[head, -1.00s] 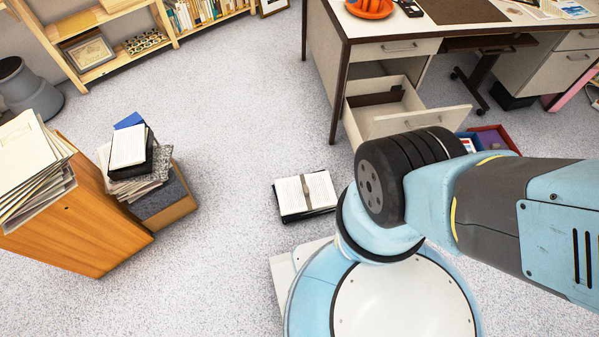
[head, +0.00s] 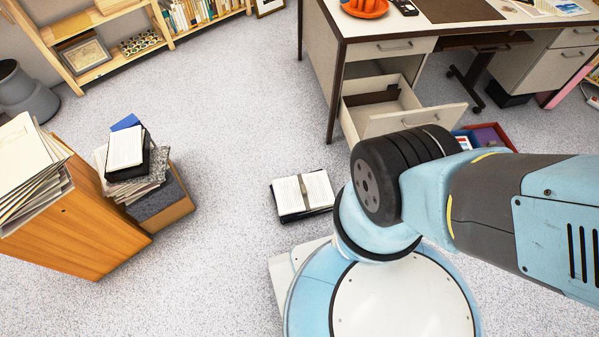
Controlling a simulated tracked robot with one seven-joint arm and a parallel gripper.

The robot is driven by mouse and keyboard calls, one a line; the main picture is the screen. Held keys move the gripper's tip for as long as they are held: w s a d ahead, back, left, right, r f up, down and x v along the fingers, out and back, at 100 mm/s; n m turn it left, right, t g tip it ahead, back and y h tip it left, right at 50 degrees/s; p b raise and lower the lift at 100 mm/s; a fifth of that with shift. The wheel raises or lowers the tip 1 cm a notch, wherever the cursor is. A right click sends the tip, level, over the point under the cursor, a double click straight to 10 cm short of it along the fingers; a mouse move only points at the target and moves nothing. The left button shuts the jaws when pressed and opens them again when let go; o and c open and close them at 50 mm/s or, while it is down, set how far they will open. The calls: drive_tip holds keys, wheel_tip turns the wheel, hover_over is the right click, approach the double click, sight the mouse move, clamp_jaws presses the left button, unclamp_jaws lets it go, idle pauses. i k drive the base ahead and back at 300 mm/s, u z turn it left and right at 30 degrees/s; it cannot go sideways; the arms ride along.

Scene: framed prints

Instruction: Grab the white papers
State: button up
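White papers lie in a messy stack (head: 28,165) on top of the wooden cabinet at the left edge of the head view. More white pages (head: 125,147) top a pile of folders and papers on a box beside that cabinet. An open book or bound stack with white pages (head: 304,191) lies on the floor in the middle, close to my base. I cannot tell which of these the task means. My blue and grey arm fills the right side, and its end lies outside the picture, so my gripper does not show.
A desk (head: 430,35) with an open lower drawer (head: 395,110) stands at the upper right. A wooden shelf (head: 110,50) is along the back left, with a grey bin (head: 25,92) before it. The wooden cabinet (head: 95,215) stands left.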

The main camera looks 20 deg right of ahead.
sight(300, 193)
drive_tip(key=z, duration=1.5)
drive_tip(key=i, duration=0.1)
drive_tip(key=u, duration=3.05)
drive_tip(key=k, duration=1.15)
drive_tip(key=z, duration=1.3)
drive_tip(key=i, duration=1)
